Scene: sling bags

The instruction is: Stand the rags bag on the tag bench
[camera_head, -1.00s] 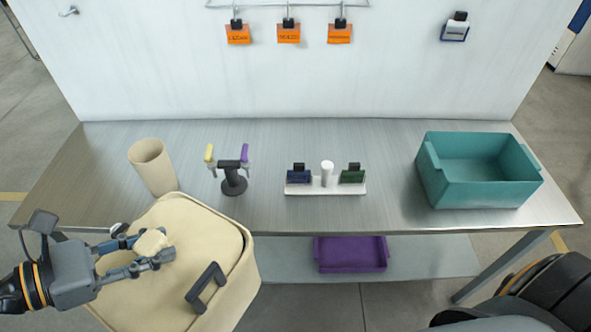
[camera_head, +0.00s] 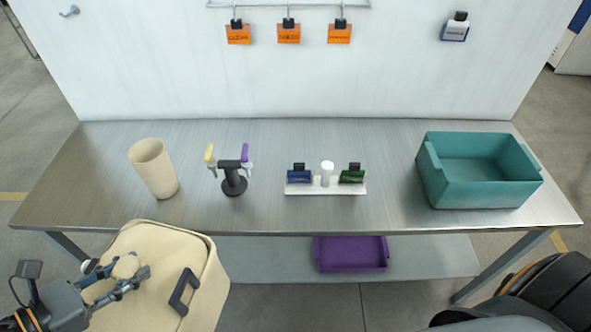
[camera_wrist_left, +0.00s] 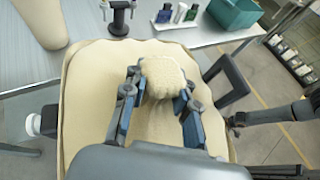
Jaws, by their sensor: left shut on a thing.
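The beige bag (camera_head: 165,265) is in front of the bench's front edge at the lower left, apart from the bench top. It has a black handle (camera_head: 184,291) on its right side and a pale lump on its top. My left gripper (camera_head: 127,276) is shut on this lump; the wrist view shows both fingers around it (camera_wrist_left: 165,77). No writing shows on the bag. The metal bench (camera_head: 270,212) stands ahead, with several tags on it and above it. My right gripper is not in view; only a dark arm part shows at the lower right.
On the bench stand a beige cup (camera_head: 153,168), a black stand with yellow and purple tools (camera_head: 233,172), a white holder (camera_head: 325,187) with blue and green tags, and a teal bin (camera_head: 480,172). Orange tags (camera_head: 289,33) hang behind. A purple tray (camera_head: 350,254) lies on the lower shelf.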

